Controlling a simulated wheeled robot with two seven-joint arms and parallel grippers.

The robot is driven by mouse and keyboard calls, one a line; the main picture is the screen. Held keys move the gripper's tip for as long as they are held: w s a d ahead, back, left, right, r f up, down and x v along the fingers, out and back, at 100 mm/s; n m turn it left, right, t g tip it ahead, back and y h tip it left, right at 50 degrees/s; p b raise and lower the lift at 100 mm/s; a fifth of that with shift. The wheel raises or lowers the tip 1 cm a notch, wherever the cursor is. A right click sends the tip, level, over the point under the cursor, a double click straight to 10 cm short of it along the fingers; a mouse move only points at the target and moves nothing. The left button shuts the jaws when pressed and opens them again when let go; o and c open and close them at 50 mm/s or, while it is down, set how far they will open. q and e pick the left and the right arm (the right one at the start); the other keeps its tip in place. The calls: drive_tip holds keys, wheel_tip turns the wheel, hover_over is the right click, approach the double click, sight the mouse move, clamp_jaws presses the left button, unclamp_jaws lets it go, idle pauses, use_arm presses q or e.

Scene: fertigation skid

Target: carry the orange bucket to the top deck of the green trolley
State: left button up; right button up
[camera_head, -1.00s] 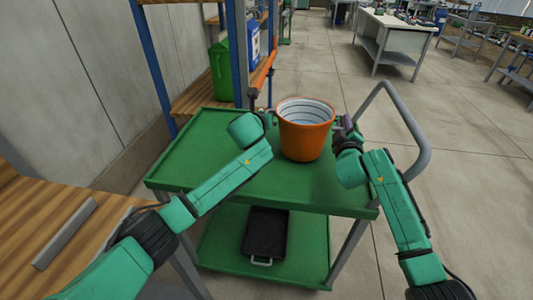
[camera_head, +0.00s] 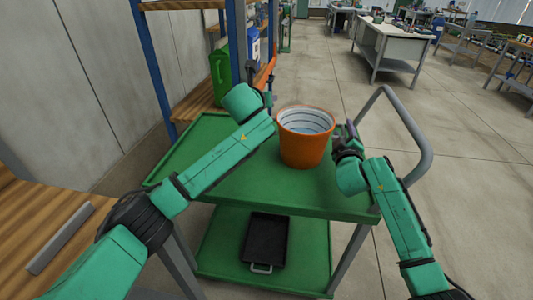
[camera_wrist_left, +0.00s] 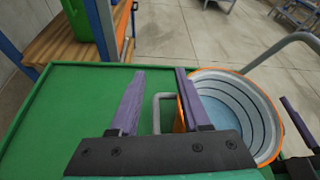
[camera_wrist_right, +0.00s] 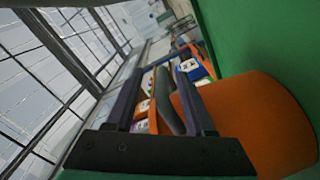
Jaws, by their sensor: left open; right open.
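The orange bucket (camera_head: 303,148) stands upright on the top deck (camera_head: 240,190) of the green trolley, with its pale ringed inside showing. My right gripper (camera_head: 346,130) is open just right of the bucket, apart from it in the head view. In the right wrist view the orange bucket wall (camera_wrist_right: 245,125) is beside the fingers (camera_wrist_right: 155,95). My left gripper is open at the bucket's left; in the left wrist view its purple fingers (camera_wrist_left: 155,95) are apart and empty, with the bucket rim (camera_wrist_left: 265,160) beside them. In the head view the left fingers are largely hidden by the arm.
A grey push handle (camera_head: 425,150) rises at the trolley's right. A black tray (camera_head: 266,240) lies on the lower deck. A blue-posted shelf with a green container (camera_head: 219,75) stands behind left. A wooden bench (camera_head: 90,205) is at the left front. The deck's left part is clear.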

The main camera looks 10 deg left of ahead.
use_arm(q)
drive_tip(key=shift+r, duration=0.6)
use_arm(e)
drive_tip(key=shift+s+f, duration=0.1)
drive_tip(key=shift+s, duration=0.05)
drive_tip(key=s, duration=1.1)
drive_tip(key=shift+s, duration=0.4)
